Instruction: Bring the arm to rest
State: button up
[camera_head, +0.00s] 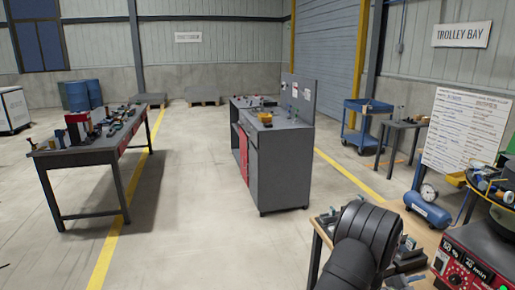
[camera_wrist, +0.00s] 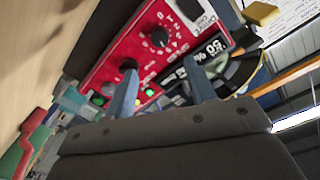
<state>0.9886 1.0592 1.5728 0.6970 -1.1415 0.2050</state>
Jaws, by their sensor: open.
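My gripper (camera_wrist: 160,68) shows in the wrist view, its two blue-grey fingers standing well apart. It is open, and I see nothing held between the fingers. The red control panel (camera_wrist: 113,48) of the feeder, with a dial, lit green buttons and a display, lies beyond the fingers. Whether a finger touches the panel, I cannot tell. In the head view, my dark arm rises over the bench at the lower right and hides part of it. The gripper itself cannot be made out there.
The feeder's red control box (camera_head: 468,270) stands at the lower right in the head view, beside my arm, with the bowl (camera_head: 498,215) above it. Small parts crowd the wooden bench (camera_head: 428,240). A blue compressor (camera_head: 428,208) stands behind. Open floor lies left of the bench.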

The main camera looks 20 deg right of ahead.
aim_at(452, 280)
jog(key=d, duration=1)
jog(key=shift+s+d+f, duration=0.1)
jog(key=shift+s+d, duration=0.15)
jog(key=shift+d, duration=0.15)
jog(key=a, duration=1.7)
jog(key=d, duration=1.7)
jog(key=n, duration=0.6)
jog(key=a, duration=1.4)
jog(key=shift+w, duration=0.35)
